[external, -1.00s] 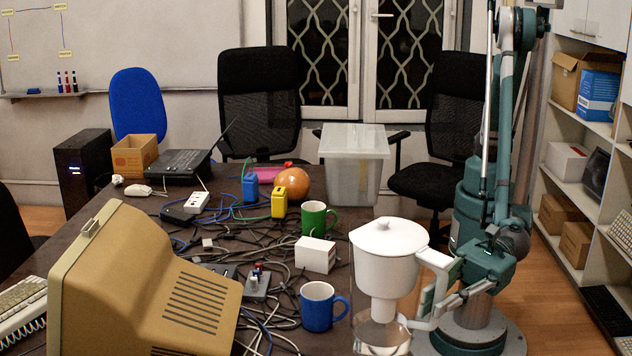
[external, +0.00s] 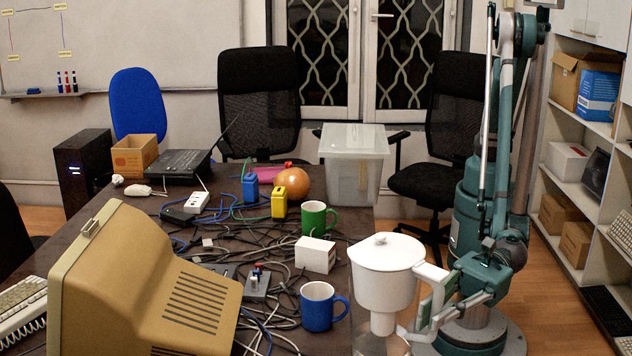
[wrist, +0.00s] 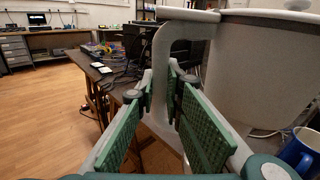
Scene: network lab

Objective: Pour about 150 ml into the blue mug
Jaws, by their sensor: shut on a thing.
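A white filter jug (external: 386,272) with a lid and a clear lower part stands upright at the table's near right edge in the external view. Its bottom is cut off by the picture's edge, so I cannot tell whether it touches the table. My gripper (external: 428,308) is shut on the jug's handle from the right. In the wrist view the handle (wrist: 162,75) runs between the green pads of my gripper (wrist: 172,92). The blue mug (external: 317,309) stands upright on the table just left of the jug. It also shows at the lower right of the wrist view (wrist: 301,152).
A white box (external: 315,254) and a green mug (external: 314,217) stand behind the blue mug. Cables and a power strip (external: 257,286) lie to its left. A beige monitor (external: 150,290) fills the near left. A clear bin (external: 354,160) is at the back.

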